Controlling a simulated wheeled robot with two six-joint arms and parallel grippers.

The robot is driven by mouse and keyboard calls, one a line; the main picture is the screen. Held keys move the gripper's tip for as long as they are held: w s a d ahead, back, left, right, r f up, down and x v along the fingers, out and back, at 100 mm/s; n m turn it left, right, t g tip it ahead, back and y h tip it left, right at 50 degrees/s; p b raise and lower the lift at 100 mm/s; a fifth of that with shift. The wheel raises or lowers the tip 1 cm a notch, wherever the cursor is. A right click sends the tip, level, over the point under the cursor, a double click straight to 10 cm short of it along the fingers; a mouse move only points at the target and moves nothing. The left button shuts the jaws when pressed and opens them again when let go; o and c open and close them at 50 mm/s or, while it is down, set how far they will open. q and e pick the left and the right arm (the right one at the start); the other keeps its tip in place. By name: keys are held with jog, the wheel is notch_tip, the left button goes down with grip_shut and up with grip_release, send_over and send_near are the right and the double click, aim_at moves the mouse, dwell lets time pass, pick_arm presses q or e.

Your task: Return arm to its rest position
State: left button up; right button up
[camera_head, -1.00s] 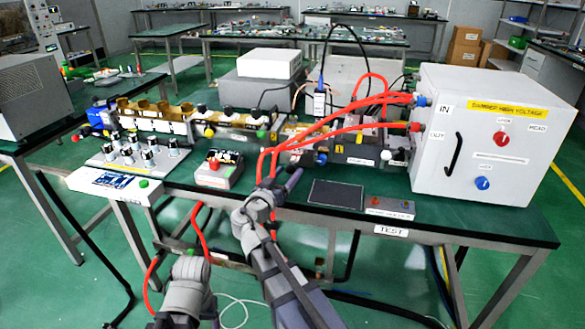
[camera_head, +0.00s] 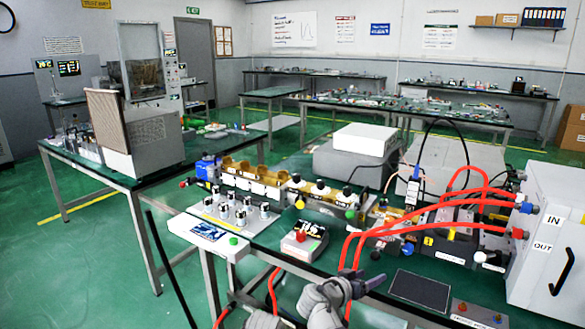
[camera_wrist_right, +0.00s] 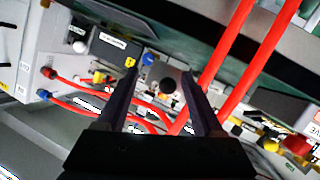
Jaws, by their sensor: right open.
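My right gripper (camera_head: 352,276) is at the bottom middle of the head view, beside the front edge of the test bench (camera_head: 375,318). In the right wrist view the same gripper (camera_wrist_right: 160,78) has its two dark fingers apart, with nothing held between them. Thick red cables (camera_wrist_right: 228,52) pass close by its fingers in that view; whether they touch is unclear. A grey part of my left arm (camera_head: 262,319) shows at the bottom edge of the head view. My left gripper is not seen.
A white control box (camera_head: 304,240) with a red button stands left of the right gripper. A dark flat panel (camera_head: 420,290) lies to its right. The white high-voltage cabinet (camera_head: 550,240) is at the right edge. Red cables (camera_head: 405,212) cross the bench. Green floor is open at left.

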pick_arm(q)
notch_tip(320, 180, up, 19)
jog(key=p, duration=1.6)
jog(key=shift+r+p, duration=0.15)
jog(key=shift+p, duration=0.15)
pick_arm(e)
jog(key=s+a+r+n+g+y, duration=0.2)
jog(key=s+a+n+g+y, duration=0.2)
jog(key=s+a, duration=0.4)
jog(key=s+a+r+n+g+y, duration=0.1)
jog(key=s+a+n+g+y, duration=0.4)
jog(key=s+a, duration=0.4)
jog(key=s+n+y, duration=0.1)
jog(key=s, duration=0.2)
jog(key=shift+s+r, duration=0.2)
jog(key=shift+r, duration=0.2)
